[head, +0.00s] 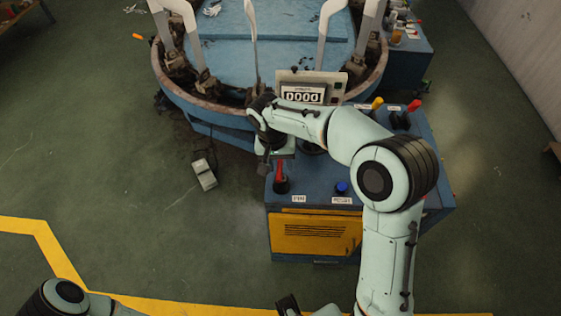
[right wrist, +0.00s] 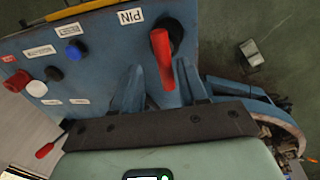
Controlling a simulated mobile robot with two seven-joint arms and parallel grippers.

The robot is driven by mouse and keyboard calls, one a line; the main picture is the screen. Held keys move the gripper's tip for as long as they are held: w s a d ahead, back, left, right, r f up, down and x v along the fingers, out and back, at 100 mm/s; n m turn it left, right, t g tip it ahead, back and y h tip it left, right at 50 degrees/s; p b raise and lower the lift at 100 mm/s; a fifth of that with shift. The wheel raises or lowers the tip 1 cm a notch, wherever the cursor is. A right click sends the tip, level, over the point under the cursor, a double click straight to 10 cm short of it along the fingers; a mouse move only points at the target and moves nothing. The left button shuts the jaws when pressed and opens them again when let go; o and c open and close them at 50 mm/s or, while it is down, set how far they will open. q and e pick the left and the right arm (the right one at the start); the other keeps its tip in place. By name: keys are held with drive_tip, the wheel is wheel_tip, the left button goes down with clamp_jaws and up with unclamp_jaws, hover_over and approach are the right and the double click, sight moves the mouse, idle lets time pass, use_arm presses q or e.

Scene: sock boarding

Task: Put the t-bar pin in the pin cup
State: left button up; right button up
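The red t-bar pin (right wrist: 162,58) stands in the black pin cup (right wrist: 177,35), beside the label PIN, in the right wrist view. Both also show in the head view, the red pin (head: 279,171) above the dark cup (head: 281,187). My right gripper (right wrist: 163,78) is open over the pin. Its two fingers are apart, one on each side of the red part, and I see no clear contact. In the head view the right gripper (head: 264,162) is partly hidden by its own wrist. How deep the pin sits is hidden. A dark piece at the bottom edge may be my left gripper.
The blue cabinet top (head: 315,180) carries a blue button (head: 342,188) and labels. A display box (head: 305,94) and the round machine (head: 210,98) with upright boards stand behind. A grey pedal (head: 204,174) lies on the open green floor to the left.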

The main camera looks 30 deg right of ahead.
use_arm(q)
drive_tip(key=r, duration=0.1)
drive_tip(key=w+r+p, duration=0.1)
drive_tip(key=r+p, duration=0.1)
drive_tip(key=shift+w, duration=0.3)
use_arm(e)
wheel_tip(320, 180, up, 13)
drive_tip(key=a, duration=0.1)
drive_tip(key=shift+w+a, duration=0.25)
drive_tip(key=shift+a, duration=0.1)
